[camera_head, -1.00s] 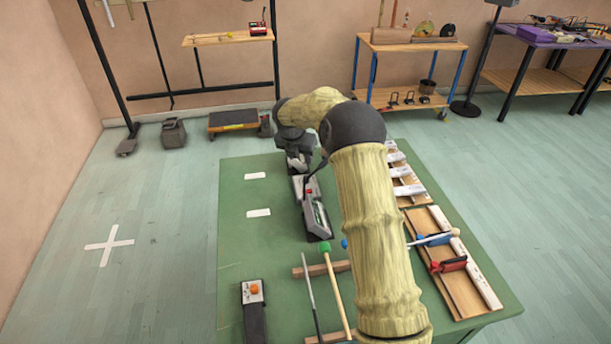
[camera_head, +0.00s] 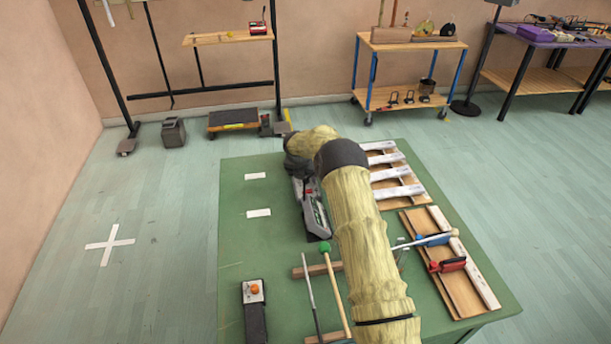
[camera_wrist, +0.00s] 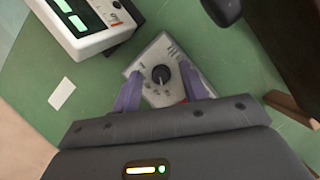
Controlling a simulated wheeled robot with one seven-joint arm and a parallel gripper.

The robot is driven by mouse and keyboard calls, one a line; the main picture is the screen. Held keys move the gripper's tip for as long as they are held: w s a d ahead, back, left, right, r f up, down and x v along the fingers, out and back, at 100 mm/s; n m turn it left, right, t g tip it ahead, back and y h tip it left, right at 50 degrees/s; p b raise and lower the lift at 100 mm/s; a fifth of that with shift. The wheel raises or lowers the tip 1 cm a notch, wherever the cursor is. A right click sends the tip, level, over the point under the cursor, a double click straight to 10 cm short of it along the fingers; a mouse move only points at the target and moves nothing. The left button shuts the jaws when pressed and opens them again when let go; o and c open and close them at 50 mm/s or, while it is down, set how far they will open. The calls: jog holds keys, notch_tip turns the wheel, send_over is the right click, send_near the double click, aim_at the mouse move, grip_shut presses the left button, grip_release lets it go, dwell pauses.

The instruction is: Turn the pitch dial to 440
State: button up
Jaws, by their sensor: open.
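In the wrist view a light grey box with a black round dial (camera_wrist: 160,74) and small printed marks lies on the green table top. The print is too small to read. My gripper (camera_wrist: 160,71) is open, with its two purple fingers on either side of the dial. I cannot tell whether they touch it. A device with a display (camera_wrist: 80,18) stands at the upper left of the wrist view; its digits are unreadable.
The green table (camera_head: 240,200) holds a small box with an orange button (camera_head: 254,290), mallets on wooden rests (camera_head: 335,285) and a row of white bars (camera_head: 400,191) at the right. A dark object (camera_wrist: 223,9) intrudes at the wrist view's top. The table's left side is mostly clear.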

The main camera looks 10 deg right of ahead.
jog(key=shift+c, duration=0.2)
grip_shut()
jog(key=shift+m, duration=0.3)
jog(key=m, duration=0.2)
jog(key=m+g+h, duration=0.1)
jog(key=m, duration=0.1)
jog(key=shift+w+a+h, duration=0.1)
jog(key=shift+a+h, duration=0.1)
jog(key=shift+h, duration=0.1)
jog(key=shift+m+g+b, duration=0.5)
jog(key=shift+m+b, duration=0.05)
jog(key=shift+m, duration=0.55)
jog(key=shift+m+g+b, duration=0.4)
jog(key=shift+m+b, duration=0.5)
jog(key=shift+m, duration=0.2)
jog(key=shift+o, duration=0.2)
grip_release()
jog(key=shift+h, duration=0.3)
